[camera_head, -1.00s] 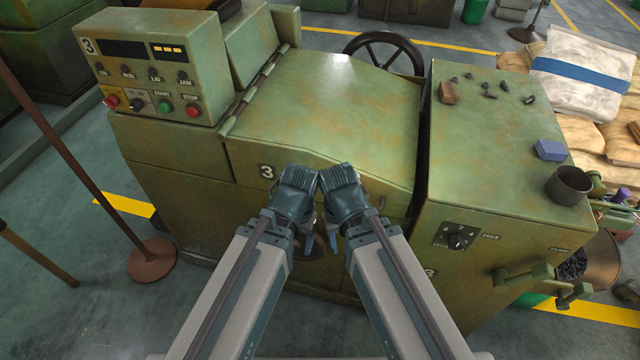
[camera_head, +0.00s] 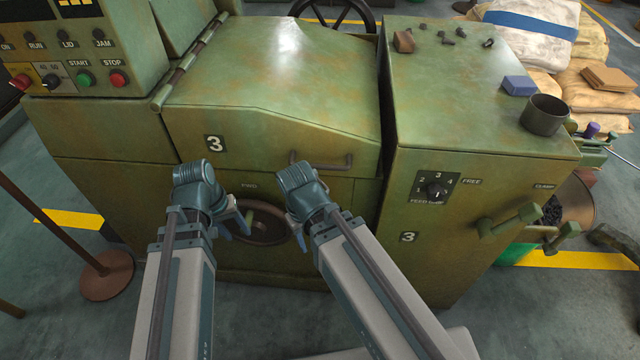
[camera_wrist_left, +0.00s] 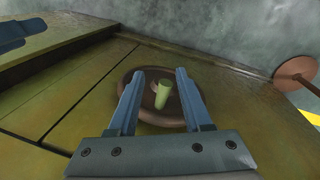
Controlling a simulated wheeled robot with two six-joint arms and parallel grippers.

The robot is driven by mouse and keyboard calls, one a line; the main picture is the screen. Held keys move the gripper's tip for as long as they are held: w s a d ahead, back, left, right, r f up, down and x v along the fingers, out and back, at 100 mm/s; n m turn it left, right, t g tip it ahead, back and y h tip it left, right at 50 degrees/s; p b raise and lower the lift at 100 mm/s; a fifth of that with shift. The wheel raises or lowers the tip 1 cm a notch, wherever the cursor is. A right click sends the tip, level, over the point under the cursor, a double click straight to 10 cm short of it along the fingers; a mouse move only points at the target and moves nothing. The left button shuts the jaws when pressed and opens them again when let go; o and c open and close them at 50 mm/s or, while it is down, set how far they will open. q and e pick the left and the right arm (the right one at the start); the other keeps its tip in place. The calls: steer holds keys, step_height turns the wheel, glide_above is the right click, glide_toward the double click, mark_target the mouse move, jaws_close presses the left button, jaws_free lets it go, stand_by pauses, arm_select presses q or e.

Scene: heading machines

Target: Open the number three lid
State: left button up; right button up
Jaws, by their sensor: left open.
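The number three lid (camera_head: 280,85) is a worn green sloped cover with a "3" plate on its front. It lies closed on the machine. A bar handle (camera_head: 322,163) is on the lid's front edge, above my right wrist. My left gripper (camera_head: 236,225) is below the lid's front, before a dark round handwheel (camera_head: 262,222), with nothing held. In the left wrist view my left gripper (camera_wrist_left: 157,75) is open, its two fingers apart, with the handwheel (camera_wrist_left: 150,118) and its pale green knob (camera_wrist_left: 163,90) beyond. My right gripper (camera_head: 298,235) points down near the wheel; its jaws are mostly hidden.
A control panel (camera_head: 75,50) with buttons stands left of the lid. The right cabinet (camera_head: 470,100) carries a blue block (camera_head: 519,86), a dark cup (camera_head: 544,114) and a dial (camera_head: 436,189). A post on a round base (camera_head: 106,274) stands at left on the floor.

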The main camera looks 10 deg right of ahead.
arm_select(q)
steer(key=w+d+r+n+h, duration=0.3)
steer(key=d+r+n+h, duration=0.1)
steer(key=d+h, duration=0.3)
steer(key=n+h, duration=0.3)
steer(key=h, duration=0.4)
glide_toward(312, 167)
steer(key=shift+t+y, duration=0.3)
steer(key=b+x, duration=0.1)
steer(key=x, duration=0.3)
steer(key=b+x, duration=0.1)
steer(key=x, duration=0.3)
steer(key=b+x, duration=0.1)
steer(key=x, duration=0.3)
steer(key=shift+s+d+r, duration=0.15)
steer(key=shift+d+r, duration=0.1)
steer(key=shift+r, duration=0.05)
arm_select(e)
step_height(312, 167, down, 5)
steer(key=shift+r, duration=0.1)
arm_select(q)
jaws_close()
